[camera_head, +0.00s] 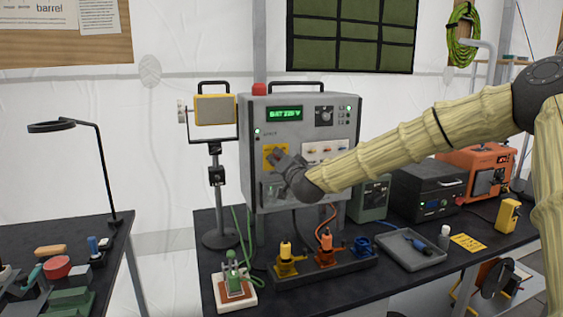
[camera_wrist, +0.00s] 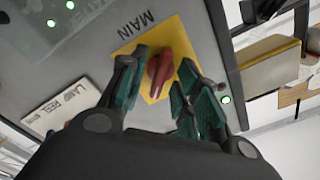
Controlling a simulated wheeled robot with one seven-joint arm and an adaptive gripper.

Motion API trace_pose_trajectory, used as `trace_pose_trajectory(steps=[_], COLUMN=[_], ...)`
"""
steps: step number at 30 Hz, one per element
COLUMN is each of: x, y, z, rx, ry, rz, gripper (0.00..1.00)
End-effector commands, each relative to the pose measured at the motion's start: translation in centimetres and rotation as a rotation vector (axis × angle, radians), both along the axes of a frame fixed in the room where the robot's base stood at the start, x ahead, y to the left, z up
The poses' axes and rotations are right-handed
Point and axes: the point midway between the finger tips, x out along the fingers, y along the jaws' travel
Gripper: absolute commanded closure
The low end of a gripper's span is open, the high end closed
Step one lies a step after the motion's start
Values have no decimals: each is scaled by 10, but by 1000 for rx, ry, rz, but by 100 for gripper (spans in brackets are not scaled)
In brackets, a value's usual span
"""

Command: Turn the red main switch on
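The red main switch (camera_wrist: 159,75) is a rotary knob on a yellow plate (camera_wrist: 181,42) marked MAIN, seen in the wrist view. My gripper (camera_wrist: 160,85) is open, with one green-padded finger on each side of the knob. I cannot tell whether the fingers touch it. In the head view the grey power cabinet (camera_head: 346,118) stands on the dark bench with a lit green display (camera_head: 284,114). My gripper (camera_head: 283,165) is in front of its yellow plate (camera_head: 270,150) and hides the knob there.
A work lamp (camera_head: 215,108) on a stand is left of the cabinet. A base with several coloured connectors (camera_head: 325,262) and a grey tray (camera_head: 412,252) lie in front. A green lever switch (camera_head: 234,275) stands at the bench's front left. A gap separates the left table (camera_head: 100,245).

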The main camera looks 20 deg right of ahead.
Motion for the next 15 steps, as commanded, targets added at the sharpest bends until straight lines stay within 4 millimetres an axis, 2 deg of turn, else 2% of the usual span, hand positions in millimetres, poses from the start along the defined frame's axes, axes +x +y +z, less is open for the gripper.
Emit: trace_pose_trajectory(steps=[5, 15], x=[-12, -72], y=[-1, -3], z=[1, 0], rx=[1, 1], ry=[0, 1], rz=[0, 1], gripper=[68, 68])
